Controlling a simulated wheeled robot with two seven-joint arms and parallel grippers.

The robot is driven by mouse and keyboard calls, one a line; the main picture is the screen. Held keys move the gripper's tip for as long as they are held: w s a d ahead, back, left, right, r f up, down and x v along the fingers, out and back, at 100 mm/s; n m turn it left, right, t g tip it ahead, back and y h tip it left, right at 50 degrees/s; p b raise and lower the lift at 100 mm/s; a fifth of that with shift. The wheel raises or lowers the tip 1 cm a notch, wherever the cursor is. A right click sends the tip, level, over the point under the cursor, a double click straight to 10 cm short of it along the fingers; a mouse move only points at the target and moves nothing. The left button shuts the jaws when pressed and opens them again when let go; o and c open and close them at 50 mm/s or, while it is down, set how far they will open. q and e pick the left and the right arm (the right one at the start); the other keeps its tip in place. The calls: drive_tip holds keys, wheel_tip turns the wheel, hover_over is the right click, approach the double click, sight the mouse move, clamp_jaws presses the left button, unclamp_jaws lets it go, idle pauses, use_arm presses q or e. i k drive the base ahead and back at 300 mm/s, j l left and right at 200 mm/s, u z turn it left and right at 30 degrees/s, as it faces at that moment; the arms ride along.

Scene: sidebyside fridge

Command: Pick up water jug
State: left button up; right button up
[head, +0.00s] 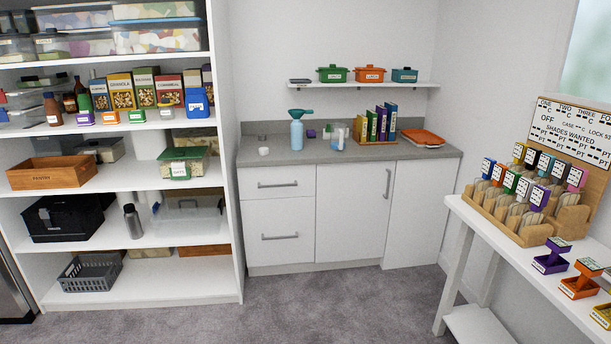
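A light blue, jug-like container (296,133) with a teal top stands upright on the grey counter (400,152), towards its left part. I cannot tell for sure whether it is the water jug. A grey metal bottle (133,222) stands upright on a lower shelf of the white shelving unit at the left. Neither of my grippers is in view, and nothing is touching either container.
Small white items (264,151), a row of books (377,124) and an orange tray (423,138) sit on the counter. A wall shelf (360,85) with pots hangs above. A white table (540,262) stands at the right. The carpet (330,310) ahead is clear.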

sight(338, 130)
drive_tip(key=i+l, duration=0.15)
drive_tip(key=i, duration=4.15)
drive_tip(key=i+j+u, duration=0.05)
drive_tip(key=j, duration=0.1)
